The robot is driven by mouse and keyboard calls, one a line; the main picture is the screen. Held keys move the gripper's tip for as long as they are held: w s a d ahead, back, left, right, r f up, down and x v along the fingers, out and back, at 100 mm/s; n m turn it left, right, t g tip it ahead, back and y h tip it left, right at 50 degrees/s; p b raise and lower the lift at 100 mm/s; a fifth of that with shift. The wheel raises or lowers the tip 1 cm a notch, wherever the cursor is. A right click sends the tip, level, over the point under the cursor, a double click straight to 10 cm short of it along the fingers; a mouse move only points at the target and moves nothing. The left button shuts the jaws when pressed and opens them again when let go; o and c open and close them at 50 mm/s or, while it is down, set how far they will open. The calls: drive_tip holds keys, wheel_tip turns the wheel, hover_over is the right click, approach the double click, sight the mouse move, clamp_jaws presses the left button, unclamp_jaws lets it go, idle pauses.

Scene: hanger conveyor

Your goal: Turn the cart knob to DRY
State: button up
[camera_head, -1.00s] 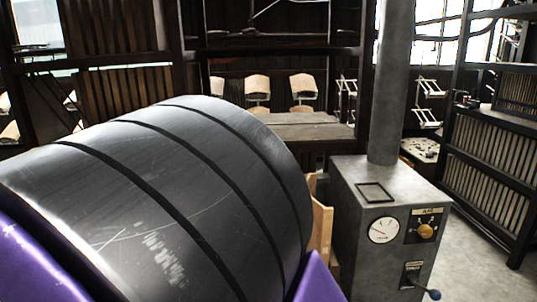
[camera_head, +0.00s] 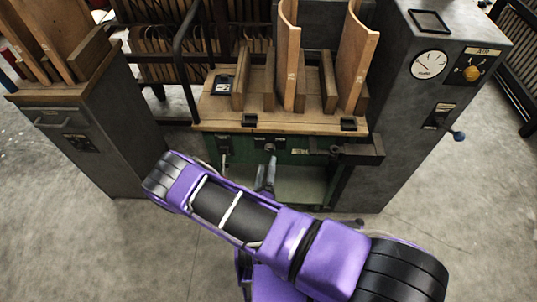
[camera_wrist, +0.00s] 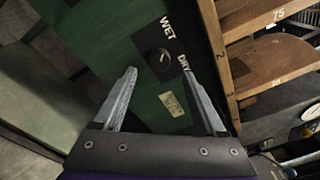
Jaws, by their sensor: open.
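The cart (camera_head: 236,142) is green with a wooden top and stands at the centre of the head view. Its dark round knob (camera_head: 270,147) is on the front panel. In the wrist view the knob (camera_wrist: 157,62) shows large and carries a pale mark. The WET label (camera_wrist: 168,27) lies above it and the DRY label (camera_wrist: 185,64) to its right. I cannot tell exactly which way the mark points. My gripper (camera_wrist: 157,70) is open, its fingers apart on either side of the knob in the picture. Contact is not visible. In the head view the gripper (camera_head: 267,168) is just below the knob.
Curved wooden boards (camera_head: 288,60) stand in slots on the cart top. A grey machine (camera_head: 410,110) with a gauge, AIR knob and lever stands close at right. A grey cabinet (camera_head: 90,150) stands at left. The floor in front is clear.

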sight(269, 151)
drive_tip(key=w, duration=0.5)
drive_tip(key=shift+w+d, duration=0.3)
clamp_jaws()
